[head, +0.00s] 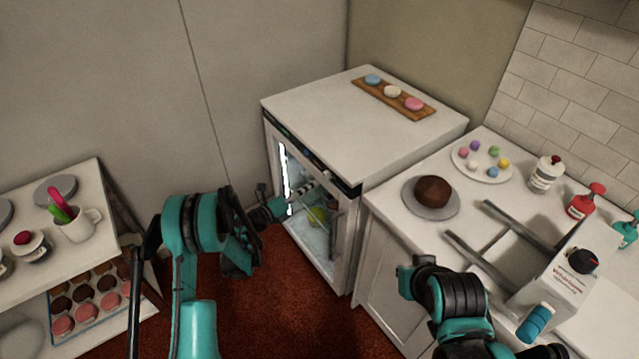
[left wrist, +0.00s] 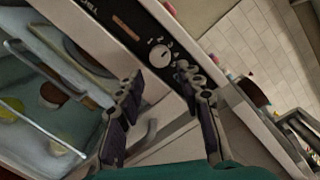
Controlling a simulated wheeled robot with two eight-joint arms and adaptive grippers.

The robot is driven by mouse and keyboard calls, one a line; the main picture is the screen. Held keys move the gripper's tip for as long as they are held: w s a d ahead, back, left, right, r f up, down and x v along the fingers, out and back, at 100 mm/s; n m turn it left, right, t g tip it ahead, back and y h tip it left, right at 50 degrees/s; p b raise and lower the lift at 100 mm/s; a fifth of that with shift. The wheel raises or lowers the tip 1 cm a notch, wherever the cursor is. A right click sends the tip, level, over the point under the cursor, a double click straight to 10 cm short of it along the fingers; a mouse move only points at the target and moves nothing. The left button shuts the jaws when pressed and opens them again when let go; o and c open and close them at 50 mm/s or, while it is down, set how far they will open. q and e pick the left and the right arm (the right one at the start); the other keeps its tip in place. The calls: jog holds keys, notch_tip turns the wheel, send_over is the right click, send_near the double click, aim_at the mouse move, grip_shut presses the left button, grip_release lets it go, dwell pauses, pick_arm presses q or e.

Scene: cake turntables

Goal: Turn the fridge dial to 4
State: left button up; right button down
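The fridge dial (left wrist: 163,54) is a round white knob with small marks around it, on the dark control strip (left wrist: 150,35) of the fridge. The marks are too small to read, so I cannot tell its setting. In the head view the under-counter fridge (head: 365,127) has a lit glass door, and I cannot make out the dial there. My left gripper (left wrist: 162,88) is open, its two fingers apart with the dial between and beyond their tips, not visibly touching it. In the head view it is in front of the fridge's upper front. My right arm shows at the lower right, its gripper not visible.
A wooden board (head: 393,97) with macarons lies on the fridge top. The counter at right holds a chocolate cake (head: 432,191) on a turntable, a plate (head: 482,160) of coloured balls and several bottles. A shelf unit with a mug (head: 78,226) stands at left.

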aim_at(325, 178)
pick_arm(q)
jog(key=b+x, duration=0.1)
jog(key=x, duration=0.4)
jog(key=shift+w+d, duration=0.25)
jog(key=shift+d, duration=0.05)
grip_shut()
